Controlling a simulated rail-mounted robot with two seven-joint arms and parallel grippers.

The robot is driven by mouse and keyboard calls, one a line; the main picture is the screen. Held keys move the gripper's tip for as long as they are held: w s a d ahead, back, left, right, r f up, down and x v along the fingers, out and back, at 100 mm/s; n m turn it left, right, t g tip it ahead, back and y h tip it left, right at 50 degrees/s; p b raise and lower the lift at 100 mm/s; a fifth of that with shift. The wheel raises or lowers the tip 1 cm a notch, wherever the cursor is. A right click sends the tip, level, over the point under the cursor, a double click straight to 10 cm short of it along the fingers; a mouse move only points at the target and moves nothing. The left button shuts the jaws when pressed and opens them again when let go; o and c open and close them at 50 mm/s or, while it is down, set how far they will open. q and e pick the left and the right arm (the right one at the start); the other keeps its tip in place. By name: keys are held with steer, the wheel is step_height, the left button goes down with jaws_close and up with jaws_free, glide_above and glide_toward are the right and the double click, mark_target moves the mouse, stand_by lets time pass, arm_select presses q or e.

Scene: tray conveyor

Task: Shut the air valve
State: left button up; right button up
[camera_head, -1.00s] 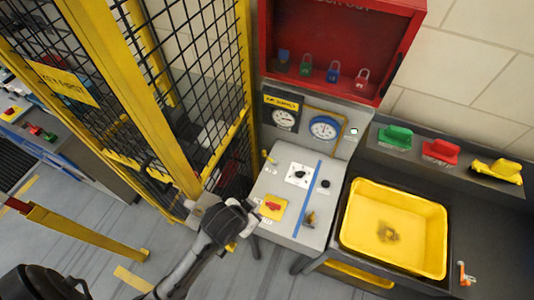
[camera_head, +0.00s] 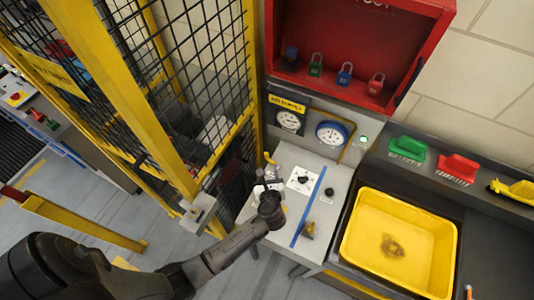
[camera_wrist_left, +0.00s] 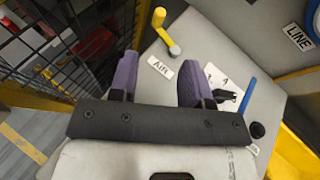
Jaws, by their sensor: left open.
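The air valve is a small yellow lever (camera_head: 268,158) at the back left of the grey panel. In the left wrist view the yellow lever (camera_wrist_left: 166,32) stands beside a label reading AIR, its knob pointing up and slightly left of its pivot. My left gripper (camera_head: 266,184) is over the left part of the panel, just in front of the lever. In the left wrist view its two purple fingers (camera_wrist_left: 158,78) are apart with nothing between them, and the lever is beyond the fingertips, not touched. My right gripper is not in view.
The panel also has a black knob on a white plate (camera_head: 303,181), a blue stripe (camera_head: 307,208) and a brass fitting (camera_head: 309,230). A yellow mesh fence (camera_head: 205,165) stands close at the left. Gauges (camera_head: 331,133) and a red padlock cabinet (camera_head: 360,30) are behind; a yellow tray (camera_head: 350,249) is at right.

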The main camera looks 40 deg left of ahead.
mark_target(267, 156)
arm_select(q)
steer(key=shift+w+a+m, duration=0.1)
steer(key=shift+m, duration=0.4)
steer(key=shift+w+a+f, duration=0.2)
steer(key=shift+w+a, duration=0.05)
steer(key=b+x, duration=0.1)
steer(key=x, duration=1.2)
steer(key=shift+c, duration=0.4)
